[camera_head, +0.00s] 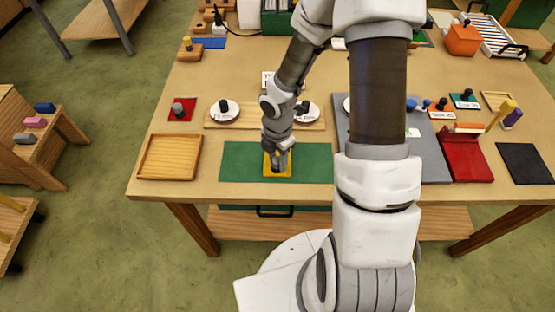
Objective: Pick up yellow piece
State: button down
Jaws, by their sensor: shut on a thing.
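The yellow piece (287,170) lies on the green mat (235,162) near the front edge of the table. My gripper (278,164) points down over the yellow piece and is shut on it. The gripper covers the middle of the piece, so its exact shape and the grasp are partly hidden. I cannot tell whether the piece is lifted off the mat.
An empty wooden tray (169,157) stands left of the mat. Behind the mat, a wooden board (252,118) bears white discs with dark knobs. A red pad (181,109) with a knob is at the left. My arm hides part of the grey board (433,160).

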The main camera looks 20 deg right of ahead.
jog(key=shift+r, duration=0.2)
jog(key=r, duration=0.2)
jog(key=d+r+p, duration=0.1)
jog(key=r, duration=0.1)
jog(key=shift+r, duration=0.2)
jog(key=s+d+r+p, duration=0.1)
jog(key=d+r+p, duration=0.1)
jog(key=d+r, duration=0.4)
jog(key=d, duration=0.4)
jog(key=shift+d+r, duration=0.15)
jog(key=shift+d, duration=0.15)
jog(key=c, duration=1.2)
grip_release()
grip_shut()
